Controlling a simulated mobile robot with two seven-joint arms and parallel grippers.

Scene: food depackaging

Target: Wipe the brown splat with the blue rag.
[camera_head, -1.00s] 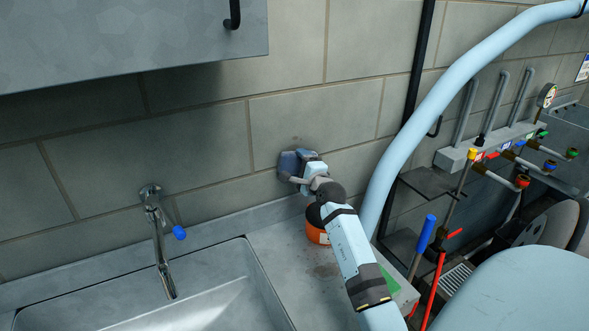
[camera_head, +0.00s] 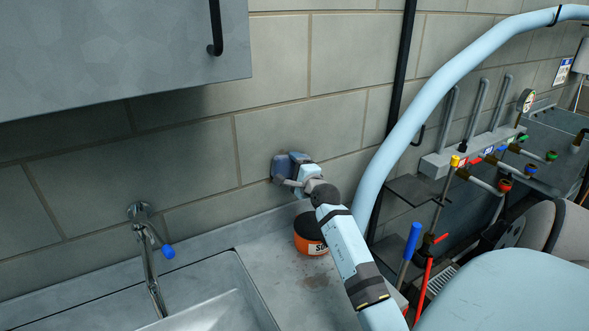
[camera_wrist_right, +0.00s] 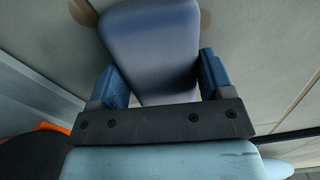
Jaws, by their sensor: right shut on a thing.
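My right gripper (camera_head: 293,174) is shut on the blue rag (camera_head: 281,166), a thick, rounded blue-grey pad. The rag is up at the tiled wall, above the counter, and looks pressed to it. In the right wrist view the rag (camera_wrist_right: 150,45) sits between the blue fingers of the gripper (camera_wrist_right: 163,80). Small patches of the brown splat (camera_wrist_right: 82,12) seem to show past the rag's far edge; the rest is hidden behind it. My left gripper is not in view.
An orange tub with a black top (camera_head: 311,236) stands on the counter below my right arm. A brownish stain (camera_head: 315,282) marks the counter. A tap (camera_head: 147,250) and sink (camera_head: 205,295) are at left; a grey cabinet (camera_head: 120,55) hangs above. Pipes and valves are at right.

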